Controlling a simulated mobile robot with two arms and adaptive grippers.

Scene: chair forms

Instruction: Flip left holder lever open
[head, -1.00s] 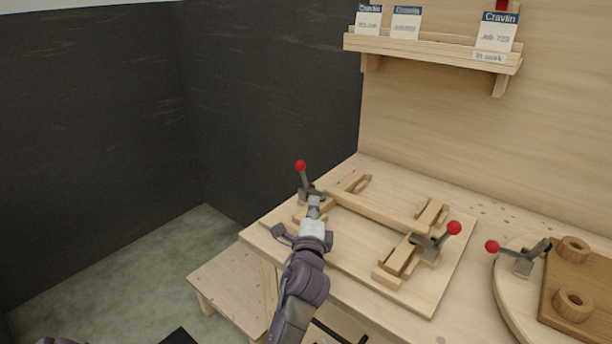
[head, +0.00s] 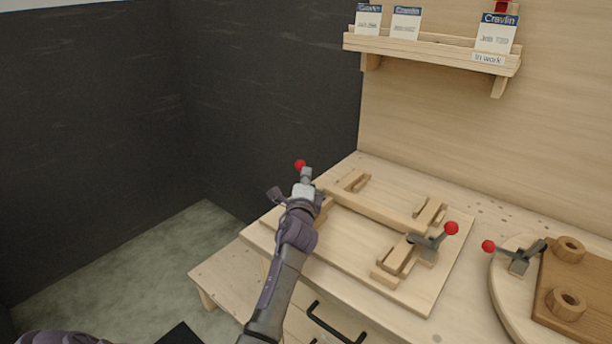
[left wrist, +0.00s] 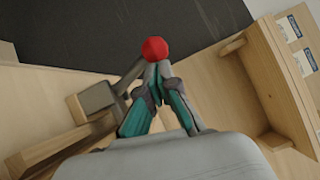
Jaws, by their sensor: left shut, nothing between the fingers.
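The left holder lever has a red ball knob (head: 300,164), which shows just beyond the fingertips of my left gripper (head: 306,174). In the left wrist view the red knob (left wrist: 154,48) stands at the tips of my shut left gripper (left wrist: 157,75), with the grey lever shaft running down to the left. Nothing shows between the fingers. I cannot tell whether the fingertips touch the lever. My gripper hides most of the lever and its base in the head view. The lever stands roughly upright. My right gripper is not in view.
A wooden frame jig (head: 375,212) lies on the board, with a second red-knobbed clamp (head: 430,242) at its right. Another clamp (head: 520,260) stands on a round plate farther right. A shelf with cards (head: 430,48) hangs above. A dark wall (head: 270,90) is behind on the left.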

